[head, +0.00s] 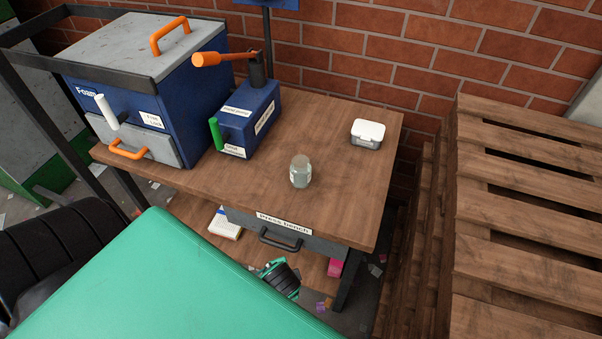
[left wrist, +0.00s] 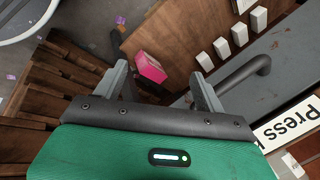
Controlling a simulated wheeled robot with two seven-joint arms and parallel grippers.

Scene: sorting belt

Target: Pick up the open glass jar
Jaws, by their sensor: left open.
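A small clear glass jar (head: 300,171) stands upright on the wooden bench top (head: 345,215), right of the blue machines. It looks greyish, and its mouth is too small to make out clearly. My left gripper (left wrist: 160,72) is open and empty in the left wrist view, its fingers wide apart. In the head view the green and black hand (head: 279,278) shows below the bench's front edge, near the drawer handle (head: 280,241), lower than the jar and apart from it. The jar is not in the left wrist view. My right gripper is not in view.
A blue foam machine (head: 190,95) and a smaller blue lever press (head: 250,120) stand left of the jar. A white-lidded box (head: 368,133) stands behind it to the right. A pink box (left wrist: 149,67) lies under the bench. Wooden pallets (head: 530,190) stand at right. Bench around the jar is clear.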

